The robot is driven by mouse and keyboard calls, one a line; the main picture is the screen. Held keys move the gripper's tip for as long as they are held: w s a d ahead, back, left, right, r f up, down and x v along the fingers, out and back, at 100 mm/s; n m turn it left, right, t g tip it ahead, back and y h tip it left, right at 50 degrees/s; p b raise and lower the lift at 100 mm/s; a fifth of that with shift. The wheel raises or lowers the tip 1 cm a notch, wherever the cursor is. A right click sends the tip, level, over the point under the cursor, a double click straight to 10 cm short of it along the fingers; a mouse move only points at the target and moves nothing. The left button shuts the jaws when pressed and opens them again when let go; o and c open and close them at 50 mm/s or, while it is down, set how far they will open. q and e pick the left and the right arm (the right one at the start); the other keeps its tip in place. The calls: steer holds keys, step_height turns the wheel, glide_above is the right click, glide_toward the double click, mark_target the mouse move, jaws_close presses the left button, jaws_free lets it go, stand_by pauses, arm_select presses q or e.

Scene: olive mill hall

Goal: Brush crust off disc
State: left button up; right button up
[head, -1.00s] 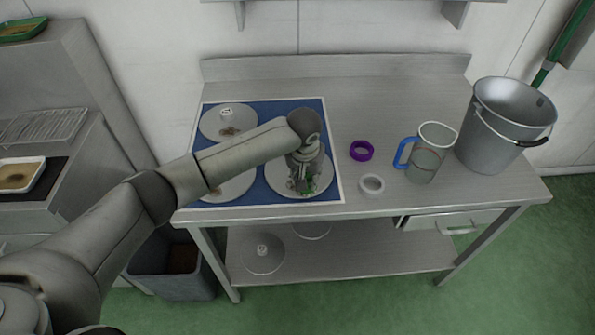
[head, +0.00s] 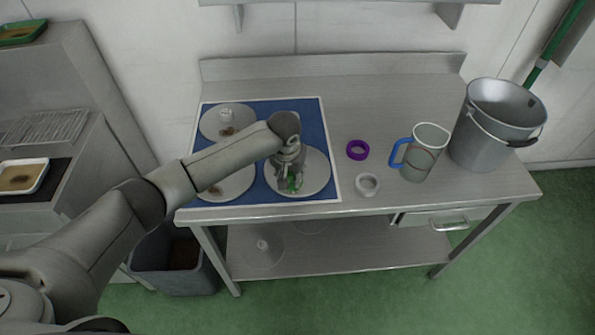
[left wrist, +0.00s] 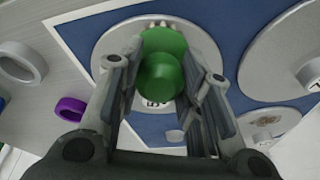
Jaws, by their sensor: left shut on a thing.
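My left gripper (head: 291,186) is shut on a green brush (head: 296,183) over the right-hand metal disc (head: 318,168). In the left wrist view the brush's green handle (left wrist: 165,85) sits between the fingers, with pale bristle tips at the disc; I cannot tell whether they touch it. The visible part of this disc looks mostly bare grey; my gripper hides part of it. Two other discs lie on the blue mat (head: 264,109): a back-left disc (head: 210,122) and a front-left disc (head: 240,184), each with a brown crust patch. My right gripper is not in view.
A purple ring (head: 357,150), a white ring (head: 367,184), a mug with a blue handle (head: 422,155) and a metal bucket (head: 492,130) stand right of the mat. More discs lie on the lower shelf (head: 340,262). A grey bin (head: 175,272) stands at the left.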

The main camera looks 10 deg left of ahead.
arm_select(q)
steer(key=shift+a+p, duration=0.55)
steer(key=shift+a, duration=0.3)
steer(key=shift+a+p, duration=0.6)
steer(key=shift+a, duration=0.6)
steer(key=shift+d+r, duration=0.1)
steer(key=shift+r+p, duration=0.3)
steer(key=shift+p, duration=0.05)
steer(key=p+v, duration=0.3)
steer(key=v, duration=0.2)
steer(key=shift+s+r, duration=0.1)
